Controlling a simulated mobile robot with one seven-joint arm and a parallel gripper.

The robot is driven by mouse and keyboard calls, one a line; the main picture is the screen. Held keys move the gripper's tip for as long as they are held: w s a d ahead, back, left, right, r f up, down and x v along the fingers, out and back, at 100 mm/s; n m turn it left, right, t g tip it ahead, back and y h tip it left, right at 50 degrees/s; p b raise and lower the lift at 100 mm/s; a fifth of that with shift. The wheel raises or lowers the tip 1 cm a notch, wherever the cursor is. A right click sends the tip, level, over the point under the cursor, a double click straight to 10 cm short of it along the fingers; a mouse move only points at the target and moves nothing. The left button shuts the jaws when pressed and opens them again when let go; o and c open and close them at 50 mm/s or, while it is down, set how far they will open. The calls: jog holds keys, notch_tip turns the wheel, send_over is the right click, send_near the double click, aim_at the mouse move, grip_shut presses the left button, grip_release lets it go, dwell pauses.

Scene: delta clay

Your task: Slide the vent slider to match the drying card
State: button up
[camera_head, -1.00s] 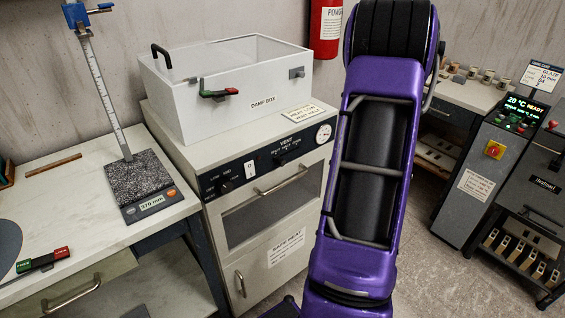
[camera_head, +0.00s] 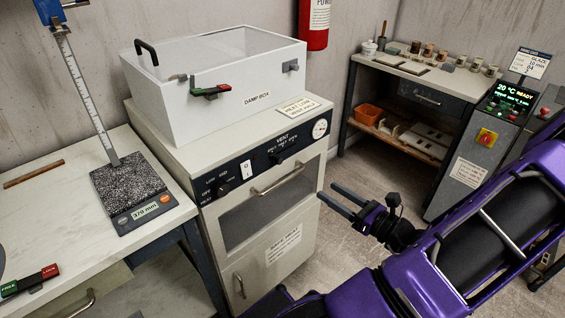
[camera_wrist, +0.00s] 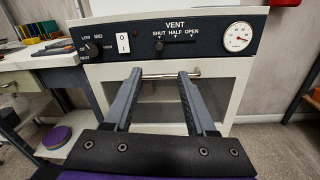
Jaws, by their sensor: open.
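The vent slider (camera_head: 276,159) is a small dark knob on the black control panel of the drying cabinet (camera_head: 225,215). In the wrist view the slider (camera_wrist: 158,43) appears at the left end of its slot, under SHUT in the SHUT, HALF, OPEN row. The drying card (camera_head: 298,106) lies on the cabinet top, right of the damp box; it seems to read heat low, vent half. My gripper (camera_head: 328,192) is open and empty, in front of the cabinet at its right side. In the wrist view its fingers (camera_wrist: 160,72) point at the cabinet, below the panel and apart from the slider.
The damp box (camera_head: 215,95) stands on the cabinet. Left of the slider are a white switch (camera_wrist: 123,42) and a heat dial (camera_wrist: 93,48). A door handle (camera_wrist: 165,76) runs below the panel; a gauge (camera_wrist: 237,37) is at its right. A worktable (camera_head: 60,200) stands left.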

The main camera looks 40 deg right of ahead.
aim_at(281, 161)
jog(key=w, duration=0.5)
jog(key=w+a+b, duration=0.1)
jog(key=w, duration=0.5)
jog(key=w+a+b, duration=0.1)
jog(key=w, duration=0.5)
jog(key=shift+a, duration=0.15)
jog(key=shift+s, duration=0.1)
grip_shut()
dwell(0.6)
